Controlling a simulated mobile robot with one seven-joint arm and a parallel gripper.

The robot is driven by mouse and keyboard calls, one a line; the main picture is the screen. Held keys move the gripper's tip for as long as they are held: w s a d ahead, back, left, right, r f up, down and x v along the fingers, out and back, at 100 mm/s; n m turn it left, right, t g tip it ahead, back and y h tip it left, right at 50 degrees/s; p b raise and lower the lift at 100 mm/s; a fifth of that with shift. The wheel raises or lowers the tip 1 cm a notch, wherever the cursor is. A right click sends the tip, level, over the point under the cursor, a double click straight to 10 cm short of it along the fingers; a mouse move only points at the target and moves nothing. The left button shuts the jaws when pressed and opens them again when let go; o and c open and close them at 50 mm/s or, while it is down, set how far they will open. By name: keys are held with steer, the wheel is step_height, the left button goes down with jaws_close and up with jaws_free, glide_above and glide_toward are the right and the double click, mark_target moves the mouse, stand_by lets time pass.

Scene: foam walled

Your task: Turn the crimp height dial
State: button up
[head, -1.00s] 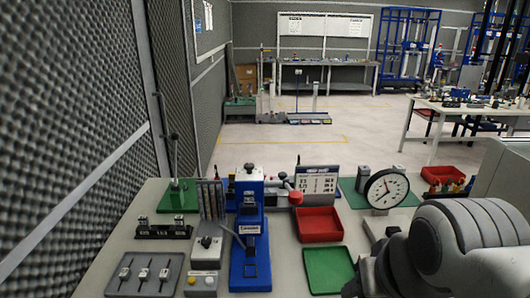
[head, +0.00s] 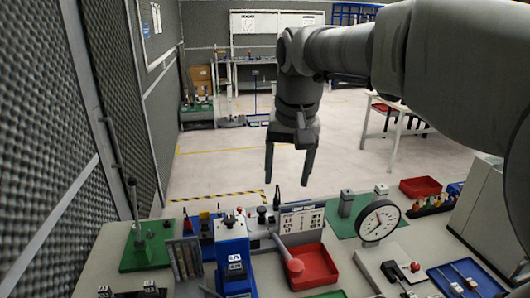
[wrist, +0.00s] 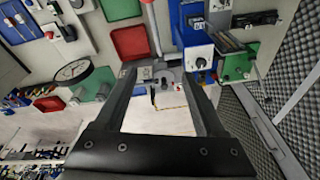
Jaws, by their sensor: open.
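My gripper (head: 288,180) hangs above the far edge of the bench in the head view, its two fingers pointing down, open and empty. The wrist view shows the open fingers (wrist: 159,73) over the bench's edge, touching nothing. A blue press (head: 235,262) stands on the bench, nearer than the gripper. I cannot tell for certain whether this knob is the crimp height dial.
A red-ended lever (head: 295,264), red tray (head: 315,270), chart stand (head: 302,217) and round white gauge (head: 380,221) crowd the bench right of the press. A green base with an upright rod (head: 145,246) stands left, near the foam wall (head: 35,180).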

steer(key=w+a+g+p, duration=0.1)
steer(key=w+a+p, duration=0.2)
steer(key=w+a, duration=0.45)
steer(key=g+p, duration=0.1)
glide_toward(229, 219)
steer(key=shift+h, duration=0.3)
steer(key=f, duration=0.8)
steer(key=shift+w+a+f+p, duration=0.15)
steer(key=shift+a+f+p, duration=0.1)
steer(key=shift+f+p, duration=0.1)
jaws_close()
